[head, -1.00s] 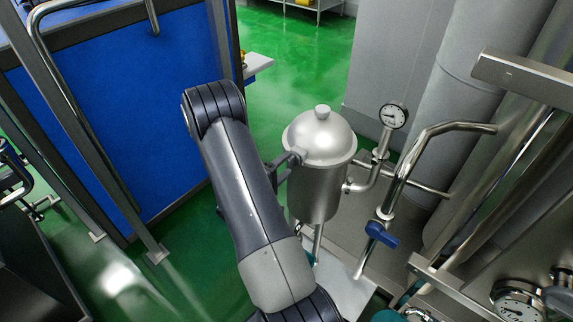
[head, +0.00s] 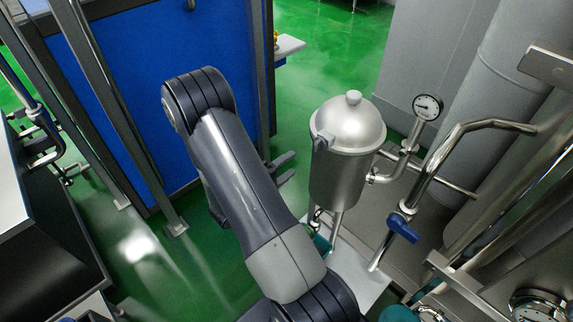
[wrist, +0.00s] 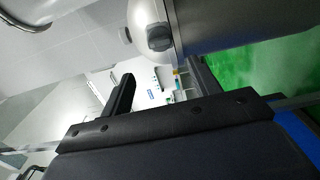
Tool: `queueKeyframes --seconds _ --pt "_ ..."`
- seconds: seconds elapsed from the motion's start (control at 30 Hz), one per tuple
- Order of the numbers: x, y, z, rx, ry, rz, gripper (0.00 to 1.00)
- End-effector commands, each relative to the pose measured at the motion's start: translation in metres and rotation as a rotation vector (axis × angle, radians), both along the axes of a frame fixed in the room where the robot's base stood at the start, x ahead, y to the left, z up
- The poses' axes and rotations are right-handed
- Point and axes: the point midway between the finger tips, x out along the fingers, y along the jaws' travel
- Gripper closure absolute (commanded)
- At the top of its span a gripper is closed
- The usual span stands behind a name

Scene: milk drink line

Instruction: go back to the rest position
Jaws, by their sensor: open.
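My gripper (head: 289,166) shows only in part in the head view, behind my dark forearm. Its two fingers are apart and point right toward the steel vessel (head: 338,180), with a gap of green floor between. In the wrist view my gripper (wrist: 160,70) is open with nothing between its fingers. The vessel (wrist: 215,22) fills the top of that view, with a dark knob (wrist: 160,38) on its side. The vessel stands upright with its domed lid (head: 350,122) on.
A pressure gauge (head: 428,106), steel pipes and a blue valve handle (head: 403,228) stand right of the vessel. A blue panel (head: 165,90) with steel posts is behind my arm. Green floor (head: 310,60) is clear behind the vessel.

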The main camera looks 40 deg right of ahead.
Motion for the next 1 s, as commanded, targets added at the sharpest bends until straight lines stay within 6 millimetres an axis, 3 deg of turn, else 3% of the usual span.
queueKeyframes --seconds 0.27,0.7,1.0 --pt "0.001 -0.015 0.000 0.000 0.000 -0.004 0.41" --pt "0.005 -0.082 0.000 0.001 0.001 -0.005 0.41" --pt "0.008 -0.108 0.000 0.001 0.000 -0.003 0.41"
